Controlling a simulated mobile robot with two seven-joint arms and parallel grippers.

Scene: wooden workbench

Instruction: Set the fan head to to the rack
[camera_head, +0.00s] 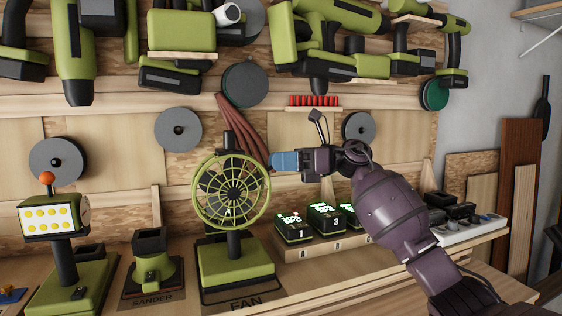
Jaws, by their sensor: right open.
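The green fan has a round caged head (231,192), tilted slightly toward me on a dark post. Its green base (236,262) stands on a dark pad marked FAN. My right gripper (275,161) is open, its blue fingertips at the upper right edge of the fan head. I cannot tell whether they touch the cage. The wooden wall rack (190,101) runs behind the fan and carries green power tools. My left gripper is out of view.
A lamp (55,218) and a sander stand (150,268) are left of the fan. Several chargers with lit displays (295,228) sit to its right, close to my right arm. Grey discs (178,130) hang on the wall. The bench front is narrow.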

